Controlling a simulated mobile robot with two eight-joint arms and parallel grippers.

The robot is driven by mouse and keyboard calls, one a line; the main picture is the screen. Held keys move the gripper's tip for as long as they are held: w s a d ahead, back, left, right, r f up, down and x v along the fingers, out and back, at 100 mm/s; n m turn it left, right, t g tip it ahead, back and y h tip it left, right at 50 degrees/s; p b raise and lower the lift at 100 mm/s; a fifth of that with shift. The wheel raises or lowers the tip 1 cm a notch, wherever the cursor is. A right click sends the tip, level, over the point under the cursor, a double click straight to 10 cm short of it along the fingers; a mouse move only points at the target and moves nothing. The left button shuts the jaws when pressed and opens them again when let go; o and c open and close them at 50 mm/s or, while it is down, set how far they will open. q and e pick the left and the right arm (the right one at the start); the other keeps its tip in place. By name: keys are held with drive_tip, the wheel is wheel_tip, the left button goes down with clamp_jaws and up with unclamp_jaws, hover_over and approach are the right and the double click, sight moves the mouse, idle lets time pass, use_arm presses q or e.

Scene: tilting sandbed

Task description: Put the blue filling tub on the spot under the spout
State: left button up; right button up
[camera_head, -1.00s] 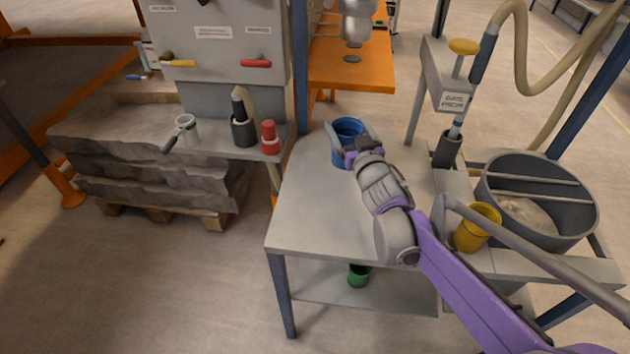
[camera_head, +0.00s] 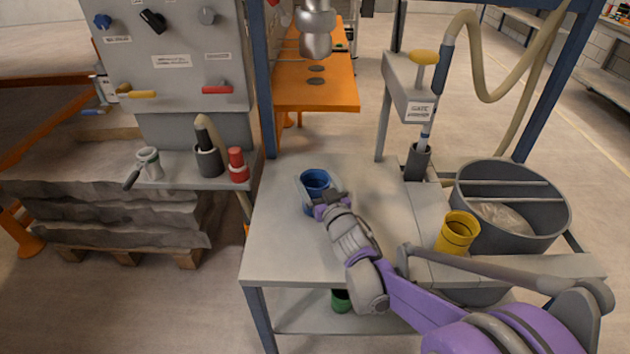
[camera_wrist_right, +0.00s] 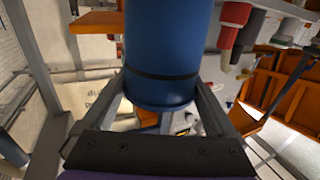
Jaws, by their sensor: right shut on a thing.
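The blue filling tub (camera_head: 314,181) shows in the head view over the back left part of the grey table, open end up. My right gripper (camera_head: 320,203) is shut on it, a finger on either side. In the right wrist view the tub (camera_wrist_right: 165,55) fills the upper middle, with a dark band round it, between the fingers. I cannot tell whether it touches the table. A metal spout (camera_head: 315,35) hangs beyond it, above an orange shelf (camera_head: 290,95) with dark round marks (camera_head: 316,82). My left gripper is not in view.
A blue post (camera_head: 263,90) stands at the table's back left corner. At right are a yellow cup (camera_head: 457,233), a large grey bin (camera_head: 510,215) and a gate stand (camera_head: 410,95). The table's front left is clear.

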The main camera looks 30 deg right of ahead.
drive_tip(key=shift+f, duration=0.1)
drive_tip(key=o, duration=1.5)
drive_tip(key=shift+r, duration=0.25)
drive_tip(key=s, duration=0.4)
drive_tip(key=s+a+p, duration=0.1)
drive_tip(key=s, duration=0.3)
drive_tip(key=s+a, duration=0.1)
drive_tip(key=s, duration=0.3)
drive_tip(key=shift+f, duration=0.1)
